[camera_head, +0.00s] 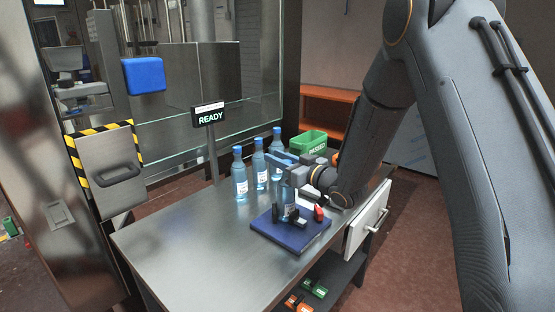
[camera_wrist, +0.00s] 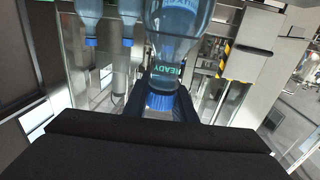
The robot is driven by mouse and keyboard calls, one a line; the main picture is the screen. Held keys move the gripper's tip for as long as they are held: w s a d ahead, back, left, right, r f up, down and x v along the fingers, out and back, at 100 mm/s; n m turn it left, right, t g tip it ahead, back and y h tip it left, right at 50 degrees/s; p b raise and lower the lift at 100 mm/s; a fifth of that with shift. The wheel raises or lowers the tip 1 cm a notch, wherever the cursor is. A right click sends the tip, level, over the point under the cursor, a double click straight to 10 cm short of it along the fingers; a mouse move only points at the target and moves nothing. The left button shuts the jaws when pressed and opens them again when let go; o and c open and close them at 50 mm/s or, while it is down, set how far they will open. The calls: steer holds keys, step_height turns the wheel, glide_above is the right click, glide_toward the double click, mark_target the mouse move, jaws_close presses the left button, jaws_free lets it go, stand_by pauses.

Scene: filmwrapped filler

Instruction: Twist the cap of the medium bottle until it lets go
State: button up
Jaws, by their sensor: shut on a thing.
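A clear blue bottle (camera_head: 288,212) stands upright in a clamp fixture with black jaws on a dark blue plate (camera_head: 268,231). My gripper (camera_head: 287,160) is at the top of this bottle and hides its cap in the head view. In the wrist view the bottle (camera_wrist: 176,45) appears upside down. Its blue cap (camera_wrist: 160,102) sits between the two fingers of my gripper (camera_wrist: 161,98), which is shut on it. Any gap between cap and neck is too small to tell.
Three more capped blue bottles, at left (camera_head: 239,178), middle (camera_head: 259,168) and right (camera_head: 277,145), stand behind the fixture. A READY sign (camera_head: 209,117) rises behind them. A green bin (camera_head: 308,143) is at the back right. The metal table (camera_head: 185,240) is clear at front left.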

steer(key=shift+n+g+y, duration=0.3)
steer(key=shift+g, duration=0.1)
steer(key=shift+o, duration=0.2)
steer(key=n+g+y, duration=0.1)
steer(key=n+g+y+b, duration=0.1)
steer(key=g, duration=0.1)
steer(key=s+n+g+b, duration=0.1)
steer(key=shift+a+f+y, duration=0.1)
steer(key=shift+a+y, duration=0.2)
steer(key=shift+y, duration=0.1)
steer(key=shift+s+a+n+g+y+b, duration=0.1)
steer(key=shift+s+n+g+y+b, duration=0.15)
steer(key=shift+n+g+b, duration=0.65)
steer(key=shift+s+a+n+g+y+b, duration=0.1)
steer(key=shift+s+n+g+y, duration=0.2)
steer(key=shift+n+g, duration=0.7)
steer(key=shift+s+n+g+y+b, duration=0.25)
steer(key=shift+n+g+b, duration=0.2)
steer(key=shift+g, duration=1.05)
steer(key=shift+c, duration=0.2)
steer(key=o, duration=1.1)
steer(key=d+b, duration=0.2)
steer(key=d, duration=0.5)
steer(key=shift+s+d, duration=0.15)
steer(key=shift+d, duration=0.2)
